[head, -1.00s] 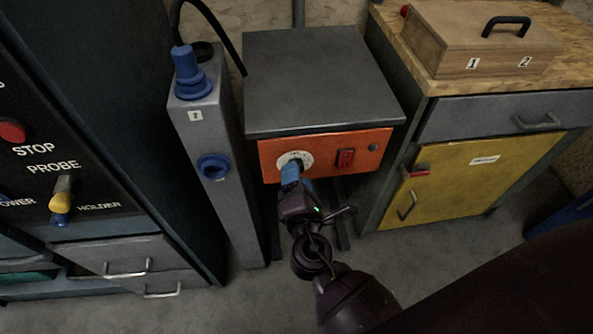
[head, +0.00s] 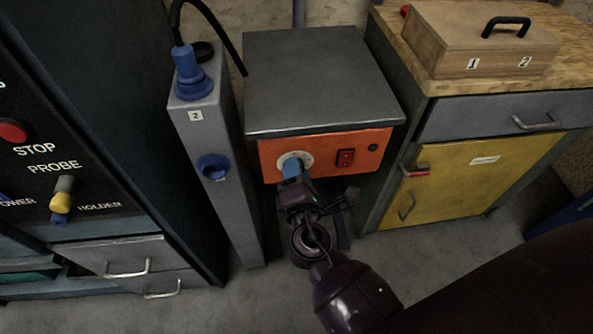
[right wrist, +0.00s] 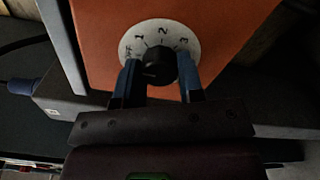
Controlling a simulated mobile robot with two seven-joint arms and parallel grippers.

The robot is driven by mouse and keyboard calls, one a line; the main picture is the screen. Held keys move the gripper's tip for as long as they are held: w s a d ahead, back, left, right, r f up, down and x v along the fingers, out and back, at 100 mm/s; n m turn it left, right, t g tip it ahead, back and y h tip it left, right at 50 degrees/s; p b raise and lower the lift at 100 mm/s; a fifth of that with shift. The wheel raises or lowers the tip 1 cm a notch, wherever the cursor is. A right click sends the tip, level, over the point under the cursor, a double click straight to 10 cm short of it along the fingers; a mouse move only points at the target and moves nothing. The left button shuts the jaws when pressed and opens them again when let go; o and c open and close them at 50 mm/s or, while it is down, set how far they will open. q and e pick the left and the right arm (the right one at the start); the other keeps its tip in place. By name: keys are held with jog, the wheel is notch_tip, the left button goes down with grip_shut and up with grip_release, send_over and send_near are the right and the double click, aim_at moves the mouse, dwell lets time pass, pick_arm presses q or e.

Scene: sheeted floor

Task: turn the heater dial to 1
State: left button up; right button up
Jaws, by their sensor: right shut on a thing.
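The heater has a grey top plate (head: 320,80) and an orange front panel (head: 325,155). Its white dial face (head: 303,157) is at the left of that panel, partly hidden by my gripper in the head view. The right wrist view shows the dial face (right wrist: 185,32) with 1, 2 and 3 along its upper side, and a round black knob (right wrist: 158,68) in its middle. My right gripper (right wrist: 160,82) has its two blue fingers on either side of the knob, shut on it. I cannot tell which mark the knob points to. My left gripper is not in view.
A grey post (head: 215,130) with blue fittings stands close on the left. A yellow cabinet (head: 460,180) and a wooden box (head: 480,40) are on the right. The dark control cabinet (head: 130,130) fills the left.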

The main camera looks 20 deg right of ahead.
pick_arm(q)
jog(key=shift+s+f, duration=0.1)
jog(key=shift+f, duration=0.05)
jog(key=b, duration=0.2)
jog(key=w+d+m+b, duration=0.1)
jog(key=b, duration=0.2)
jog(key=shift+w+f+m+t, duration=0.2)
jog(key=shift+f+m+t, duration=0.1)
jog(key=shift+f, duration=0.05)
pick_arm(e)
jog(key=m, duration=0.7)
jog(key=shift+f+m, duration=0.1)
jog(key=shift+m, duration=0.2)
jog(key=o, duration=0.9)
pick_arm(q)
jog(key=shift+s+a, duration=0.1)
pick_arm(e)
jog(key=shift+s, duration=0.1)
